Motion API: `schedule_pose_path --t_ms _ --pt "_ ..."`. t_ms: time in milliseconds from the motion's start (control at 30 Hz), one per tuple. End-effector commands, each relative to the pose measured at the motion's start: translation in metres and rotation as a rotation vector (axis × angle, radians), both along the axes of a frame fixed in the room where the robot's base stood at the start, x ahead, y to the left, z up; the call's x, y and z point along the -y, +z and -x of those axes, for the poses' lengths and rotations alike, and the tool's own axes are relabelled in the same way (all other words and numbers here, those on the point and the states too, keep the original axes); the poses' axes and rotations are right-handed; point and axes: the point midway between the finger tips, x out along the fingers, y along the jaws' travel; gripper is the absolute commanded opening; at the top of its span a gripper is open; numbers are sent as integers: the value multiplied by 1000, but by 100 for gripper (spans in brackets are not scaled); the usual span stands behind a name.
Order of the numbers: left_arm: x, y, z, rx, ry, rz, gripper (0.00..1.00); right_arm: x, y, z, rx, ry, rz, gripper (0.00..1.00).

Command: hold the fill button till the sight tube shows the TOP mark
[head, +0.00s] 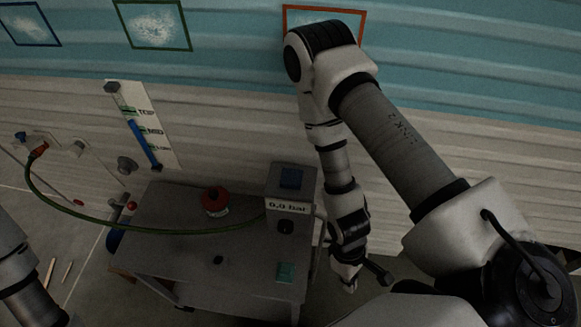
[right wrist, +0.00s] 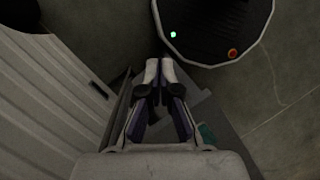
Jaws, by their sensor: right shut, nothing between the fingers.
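The sight tube (head: 146,143) stands tilted in the picture on a white card with TOP, MID and LOW marks. Its blue column ends between MID and TOP, a little below TOP. I cannot read which control is the fill button. My right gripper (head: 351,286) hangs right of the bench, apart from the box; its fingers (right wrist: 160,68) are shut and empty. My left gripper is out of view.
The grey bench (head: 180,247) also bears a red mushroom button (head: 215,201) and a green patch (head: 285,272). A green hose (head: 100,217) runs from a red-ended wall fitting (head: 39,150) across to the box. Framed pictures hang on the wall above.

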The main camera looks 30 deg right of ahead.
Motion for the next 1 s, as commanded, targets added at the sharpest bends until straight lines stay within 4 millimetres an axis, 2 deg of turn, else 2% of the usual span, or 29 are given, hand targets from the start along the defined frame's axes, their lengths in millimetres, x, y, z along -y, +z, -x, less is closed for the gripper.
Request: schedule_pose_path --t_ms 67,167,200,267,300,367,400,500,600,700,1000 --pt "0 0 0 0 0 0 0 -2 12 -12 -90 137 -56 0" --pt "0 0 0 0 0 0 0 -6 49 -56 -148 316 -141 0" --pt "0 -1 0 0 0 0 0 -9 72 -83 -142 381 -170 0" --pt "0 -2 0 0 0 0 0 -12 109 -121 -109 458 -196 0" --pt "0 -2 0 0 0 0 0 -15 136 -146 -70 498 -201 0" --pt "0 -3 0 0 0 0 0 -18 179 -181 8 540 -190 0" --pt "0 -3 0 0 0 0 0 -20 206 -201 69 559 -174 0" --pt "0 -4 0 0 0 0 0 -22 264 -234 209 584 -128 0" --pt "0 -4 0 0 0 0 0 -23 298 -248 292 592 -98 0" --pt "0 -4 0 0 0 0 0 -23 309 -252 322 594 -87 0" --pt "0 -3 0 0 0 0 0 -22 308 -252 321 593 -87 0"
